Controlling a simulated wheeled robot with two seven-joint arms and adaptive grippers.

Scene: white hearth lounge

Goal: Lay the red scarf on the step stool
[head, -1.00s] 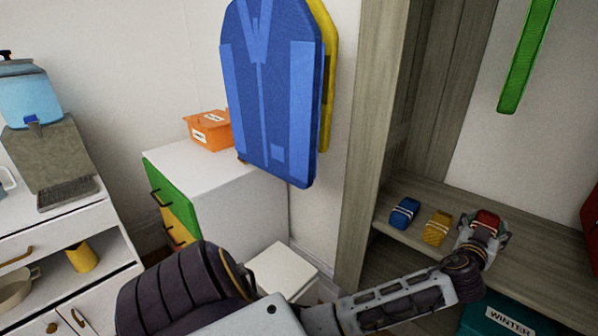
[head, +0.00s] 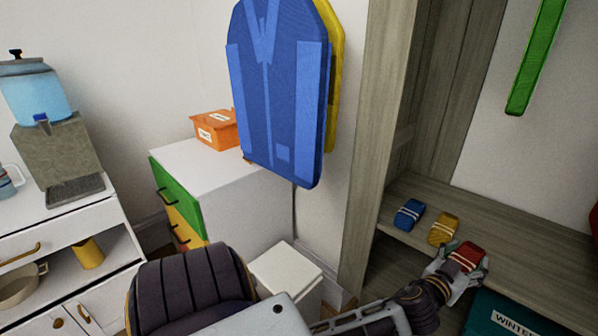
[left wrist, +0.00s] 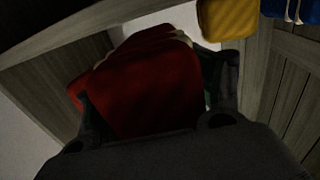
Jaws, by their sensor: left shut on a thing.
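The red scarf (head: 467,256) is a folded bundle with pale bands. In the left wrist view the red scarf (left wrist: 145,85) fills the space between the dark fingers. A low white stool-like block (head: 286,268), which looks like the step stool, stands on the floor beside the white drawer unit. My right gripper is out of view.
A blue scarf (head: 409,214) and a yellow scarf (head: 444,229) lie on the shelf (head: 510,230). A teal bin (head: 495,318) marked WINTER is below. The cubby's upright panel (head: 372,150) stands between shelf and stool.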

